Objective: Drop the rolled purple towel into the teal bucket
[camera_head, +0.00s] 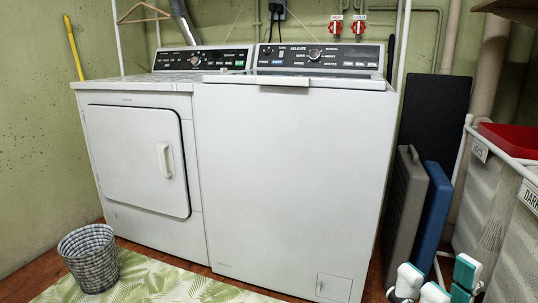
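I see no rolled purple towel and no teal bucket in this view. My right gripper (437,282) shows at the bottom right edge, in front of the blue folded panel and beside the white hamper frame. Its white and teal fingertips stand apart, and I see nothing between them. The rest of that gripper is cut off by the frame's lower edge. My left gripper is out of view.
A white washer (290,185) and dryer (130,155) stand against the green wall. A grey woven basket (90,262) stands at lower left by a leaf-patterned rug (165,284). Grey (405,215) and blue (433,220) panels lean near labelled hampers (493,200) and a red container (512,137).

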